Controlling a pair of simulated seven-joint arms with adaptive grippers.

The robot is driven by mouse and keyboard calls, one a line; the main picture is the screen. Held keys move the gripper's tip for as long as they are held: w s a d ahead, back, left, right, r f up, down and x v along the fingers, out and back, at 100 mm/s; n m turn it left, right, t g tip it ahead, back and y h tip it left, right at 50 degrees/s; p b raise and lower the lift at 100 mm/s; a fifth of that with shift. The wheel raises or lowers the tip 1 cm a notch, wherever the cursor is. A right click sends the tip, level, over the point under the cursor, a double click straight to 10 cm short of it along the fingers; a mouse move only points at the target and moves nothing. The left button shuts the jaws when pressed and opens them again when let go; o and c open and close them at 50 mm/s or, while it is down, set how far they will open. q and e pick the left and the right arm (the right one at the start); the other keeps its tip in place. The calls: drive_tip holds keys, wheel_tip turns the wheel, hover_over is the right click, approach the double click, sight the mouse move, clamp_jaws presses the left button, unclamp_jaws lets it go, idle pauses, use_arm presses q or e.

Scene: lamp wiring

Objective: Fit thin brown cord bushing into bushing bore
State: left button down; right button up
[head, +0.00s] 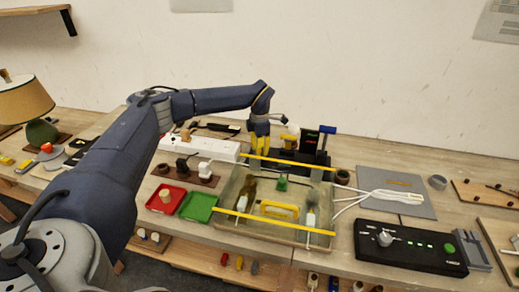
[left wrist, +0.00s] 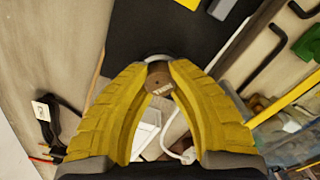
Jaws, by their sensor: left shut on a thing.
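My left gripper (head: 259,140) hangs over the back of the bench, behind the clear bin, with its fingers pointing down. In the left wrist view its yellow fingertips (left wrist: 160,84) are shut on a small round brown bushing (left wrist: 159,78) with lettering on its face. A pale grey curved rim (left wrist: 156,58) shows just beyond the bushing; I cannot tell whether they touch. In the head view the bushing is hidden by the fingers or too small to see. I cannot make out the bushing bore for certain. My right gripper is in neither view.
A clear bin (head: 228,222) with yellow bars stands in front of the gripper. A white power strip (head: 208,146) lies left, red (head: 158,205) and green (head: 197,207) trays nearer. A black stand (head: 308,143) is close on the right. A grey mat and a black control box (head: 410,249) lie farther right.

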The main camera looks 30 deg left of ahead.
use_arm(q)
drive_tip(key=c, duration=1.2)
unclamp_jaws()
drive_tip(key=shift+c, duration=0.2)
